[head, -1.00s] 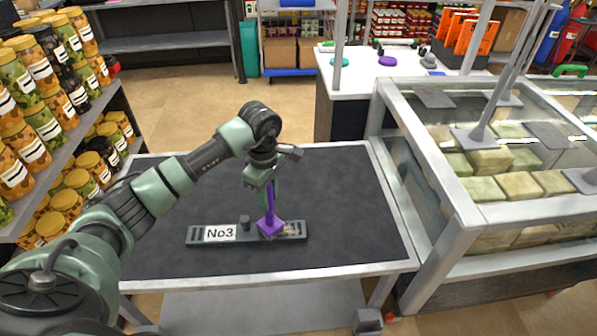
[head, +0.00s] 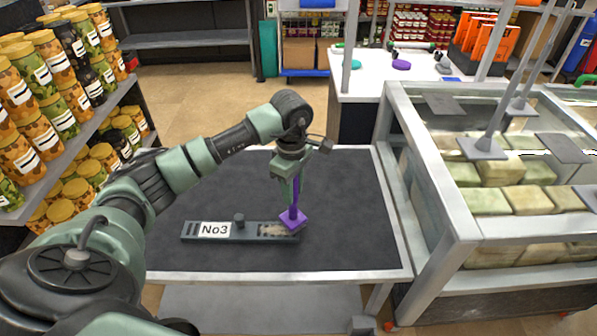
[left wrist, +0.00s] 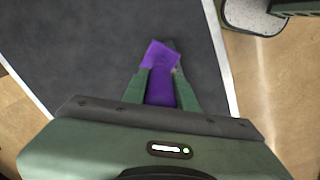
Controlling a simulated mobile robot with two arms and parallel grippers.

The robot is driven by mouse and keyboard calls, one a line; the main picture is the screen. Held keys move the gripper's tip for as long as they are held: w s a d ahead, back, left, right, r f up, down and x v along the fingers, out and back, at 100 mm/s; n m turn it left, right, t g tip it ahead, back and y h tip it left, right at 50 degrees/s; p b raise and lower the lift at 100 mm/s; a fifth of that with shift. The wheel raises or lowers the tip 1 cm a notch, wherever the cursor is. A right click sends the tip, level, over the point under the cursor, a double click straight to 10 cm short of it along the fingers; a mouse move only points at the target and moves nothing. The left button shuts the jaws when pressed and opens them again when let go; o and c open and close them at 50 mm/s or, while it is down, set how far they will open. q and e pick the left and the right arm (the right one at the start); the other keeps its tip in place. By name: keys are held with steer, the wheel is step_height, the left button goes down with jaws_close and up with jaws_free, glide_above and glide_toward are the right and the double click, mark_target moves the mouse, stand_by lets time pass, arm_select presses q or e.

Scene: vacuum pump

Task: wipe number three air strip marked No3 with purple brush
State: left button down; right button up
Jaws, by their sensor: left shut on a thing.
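The air strip marked No3 (head: 262,229) is a long dark bar lying flat on the dark table top. Its white label is at its left part, with a dark knob right of the label and a brownish patch near its right end. My left gripper (head: 294,190) is shut on the purple brush (head: 293,219), which points down. The brush head is at the right end of the strip; I cannot tell if it touches. In the left wrist view the brush (left wrist: 160,75) sits between the green fingers (left wrist: 160,88). My right gripper is not in view.
The table (head: 340,190) is bare around the strip. A glass tank (head: 440,200) with pale blocks stands close at the right. Shelves of jars (head: 60,120) stand at the left. A white counter (head: 375,85) with small tools is behind.

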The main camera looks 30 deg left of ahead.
arm_select(q)
steer(key=r, duration=0.1)
steer(key=p, duration=0.1)
steer(key=r, duration=0.1)
steer(key=shift+s+a+r, duration=0.3)
steer(key=shift+r, duration=0.05)
steer(key=shift+w+d+r+p, duration=0.1)
steer(key=shift+r+p, duration=0.3)
steer(key=shift+r, duration=0.15)
steer(key=shift+w+d+r+p, duration=0.1)
steer(key=shift+r+p, duration=0.25)
steer(key=shift+r, duration=0.2)
steer(key=shift+s+a+r, duration=0.1)
steer(key=shift+s+r, duration=0.05)
steer(key=shift+r, duration=0.25)
